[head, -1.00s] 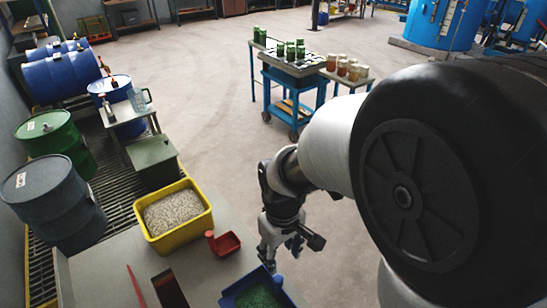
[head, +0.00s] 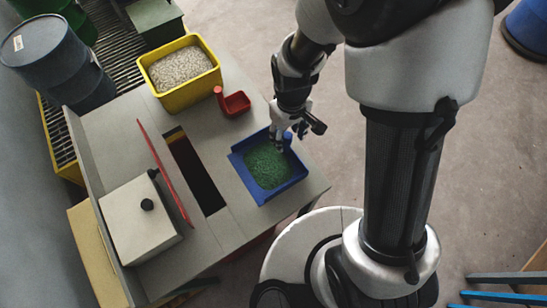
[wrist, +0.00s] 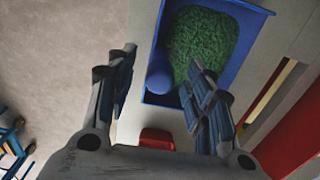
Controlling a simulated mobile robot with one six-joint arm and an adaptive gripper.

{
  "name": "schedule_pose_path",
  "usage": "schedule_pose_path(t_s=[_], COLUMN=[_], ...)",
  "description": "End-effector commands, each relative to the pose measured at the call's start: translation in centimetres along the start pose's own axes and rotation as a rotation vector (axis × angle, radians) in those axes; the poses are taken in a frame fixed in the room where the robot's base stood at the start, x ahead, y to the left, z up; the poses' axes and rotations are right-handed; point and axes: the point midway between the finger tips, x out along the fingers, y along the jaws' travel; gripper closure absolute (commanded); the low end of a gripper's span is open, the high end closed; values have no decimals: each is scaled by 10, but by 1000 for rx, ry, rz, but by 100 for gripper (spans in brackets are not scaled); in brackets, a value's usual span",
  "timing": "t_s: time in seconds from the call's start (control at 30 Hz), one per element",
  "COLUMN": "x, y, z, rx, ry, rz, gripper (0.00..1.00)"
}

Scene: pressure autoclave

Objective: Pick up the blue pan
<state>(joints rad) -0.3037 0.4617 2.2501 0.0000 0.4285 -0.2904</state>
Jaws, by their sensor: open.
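The blue pan (head: 245,179) sits on the grey bench and holds green granules (head: 266,163). Its stubby blue handle (head: 288,136) is at its upper right edge. In the wrist view the pan (wrist: 256,10) is at the top, with its rounded handle (wrist: 159,74) at its lower left corner. My gripper (head: 281,137) is over the pan's upper edge, close to the handle. In the wrist view its two fingers (wrist: 162,62) are spread apart, with the handle showing between them. I cannot tell whether a finger touches it. Nothing is held.
A red scoop (head: 237,103) lies close to the pan. A yellow bin (head: 158,87) of pale pellets stands behind it. A dark slot (head: 195,175), an upright red panel (head: 164,172) and a grey box (head: 139,221) are to the left. The bench edge is just right of the pan.

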Motion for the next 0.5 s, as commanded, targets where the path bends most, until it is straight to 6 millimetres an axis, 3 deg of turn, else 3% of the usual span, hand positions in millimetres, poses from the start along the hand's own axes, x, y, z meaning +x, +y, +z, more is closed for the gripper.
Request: schedule_pose_path(t_s=[0.23, 0.5], x=[41, 45], y=[0, 0], z=[1, 0], rx=[0, 0], ry=[-4, -1], rz=[-1, 0], gripper=[52, 52])
